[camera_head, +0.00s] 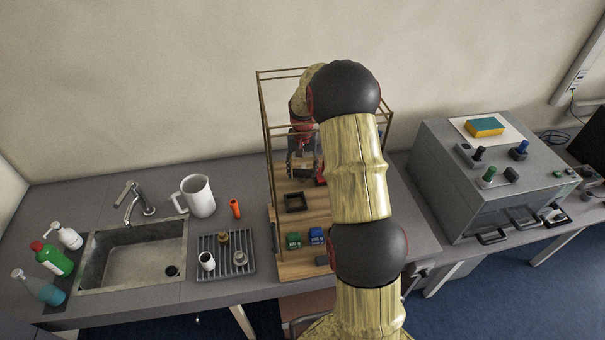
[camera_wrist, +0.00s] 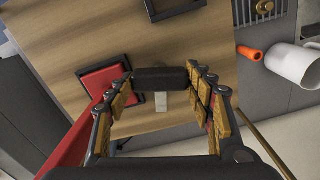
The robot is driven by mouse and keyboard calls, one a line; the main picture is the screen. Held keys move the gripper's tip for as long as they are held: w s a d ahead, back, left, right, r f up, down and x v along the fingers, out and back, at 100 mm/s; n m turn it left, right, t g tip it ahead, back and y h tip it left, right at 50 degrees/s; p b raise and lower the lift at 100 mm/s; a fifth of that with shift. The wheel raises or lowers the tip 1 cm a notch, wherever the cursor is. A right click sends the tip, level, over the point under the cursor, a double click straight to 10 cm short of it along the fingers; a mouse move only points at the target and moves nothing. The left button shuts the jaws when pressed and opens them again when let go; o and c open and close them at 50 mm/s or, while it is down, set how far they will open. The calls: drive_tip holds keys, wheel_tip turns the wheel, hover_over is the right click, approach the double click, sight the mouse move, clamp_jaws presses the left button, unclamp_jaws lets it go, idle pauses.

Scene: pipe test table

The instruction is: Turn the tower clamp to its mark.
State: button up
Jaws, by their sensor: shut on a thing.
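My gripper (camera_wrist: 163,82) is shut on a black bar (camera_wrist: 160,78), which spans between its two gold-padded fingers and appears to be the tower clamp's handle. A small pale grey piece (camera_wrist: 162,102) shows just below the bar, over the wooden board (camera_wrist: 75,40). In the head view my gripper (camera_head: 301,160) reaches down inside the brass-coloured frame (camera_head: 264,130) at the back of the board. My arm hides much of the frame's right side and whatever is held there. I cannot make out a mark for the clamp in either view.
A red pad in a black surround (camera_wrist: 105,85) lies close left of the fingers. A black square frame (camera_head: 295,202), a green block (camera_head: 293,240) and a blue block (camera_head: 316,236) are on the board. A sink (camera_head: 135,252) is left; a grey control box (camera_head: 480,195) is right.

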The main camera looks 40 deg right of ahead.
sight(302, 171)
drive_tip(key=shift+m+b, duration=0.8)
drive_tip(key=shift+m, duration=0.6)
drive_tip(key=o, duration=1.2)
drive_tip(key=shift+c, duration=0.2)
drive_tip(key=shift+r, duration=0.1)
wheel_tip(302, 171, up, 12)
drive_tip(key=shift+c, duration=0.6)
